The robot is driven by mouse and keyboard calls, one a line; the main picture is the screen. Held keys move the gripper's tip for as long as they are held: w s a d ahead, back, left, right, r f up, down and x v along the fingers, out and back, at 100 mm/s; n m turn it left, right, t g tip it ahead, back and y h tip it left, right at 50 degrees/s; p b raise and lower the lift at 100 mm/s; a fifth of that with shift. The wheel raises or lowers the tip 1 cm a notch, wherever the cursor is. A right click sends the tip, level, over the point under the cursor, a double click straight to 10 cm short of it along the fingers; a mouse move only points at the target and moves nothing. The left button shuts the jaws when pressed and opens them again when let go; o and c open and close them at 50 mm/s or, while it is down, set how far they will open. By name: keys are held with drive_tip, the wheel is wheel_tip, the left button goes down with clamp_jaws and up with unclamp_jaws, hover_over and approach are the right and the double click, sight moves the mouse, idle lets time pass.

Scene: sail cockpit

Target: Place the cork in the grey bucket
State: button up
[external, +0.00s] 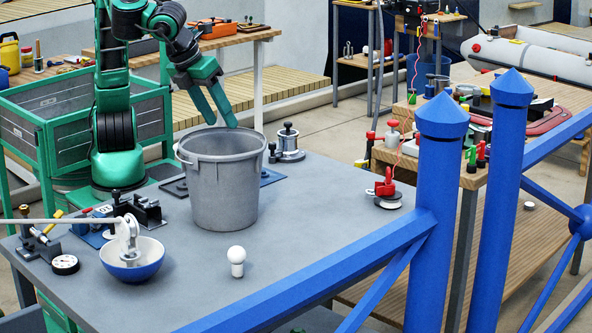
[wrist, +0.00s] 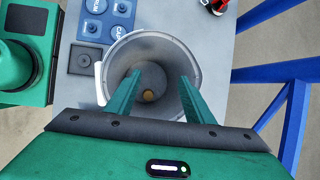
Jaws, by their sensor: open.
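The grey bucket (external: 222,185) stands upright on the grey table, with its open mouth facing up. In the wrist view the bucket (wrist: 112,57) shows from above, and a small brown cork (wrist: 149,96) lies inside on its floor. The cork is hidden by the bucket wall in the external view. My gripper (external: 222,112) is above the bucket's mouth, its fingers pointing down and apart. In the wrist view my gripper (wrist: 158,82) is open with nothing between the fingers.
A blue and white bowl (external: 131,262) with a metal shackle stands at the left front. A white bulb-like piece (external: 237,260) stands in front of the bucket. A metal weight (external: 288,143) is behind it. A red-topped item (external: 387,189) is at the right. Blue railings (external: 440,180) cross the front right.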

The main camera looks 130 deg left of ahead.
idle(0.5)
drive_tip(key=s+d+n+t+h, duration=0.1)
drive_tip(key=d, duration=0.1)
drive_tip(key=s+d+n+t+h, duration=0.1)
drive_tip(key=s+d+n, duration=0.1)
drive_tip(key=s+d+f+n+h, duration=0.1)
drive_tip(key=s+d+n, duration=0.1)
drive_tip(key=shift+d+t, duration=0.25)
drive_tip(key=shift+t, duration=0.15)
drive_tip(key=s+d+f+n+g, duration=0.1)
drive_tip(key=s+f, duration=0.3)
drive_tip(key=s, duration=0.4)
drive_tip(key=s+d+f+n+g+h, duration=0.1)
drive_tip(key=s+f+n, duration=0.2)
drive_tip(key=s, duration=0.6)
drive_tip(key=s+d+f+n+g+h, duration=0.1)
drive_tip(key=s+d+f+n+g, duration=0.1)
drive_tip(key=s+f, duration=0.3)
drive_tip(key=s, duration=0.3)
drive_tip(key=shift+s, duration=0.2)
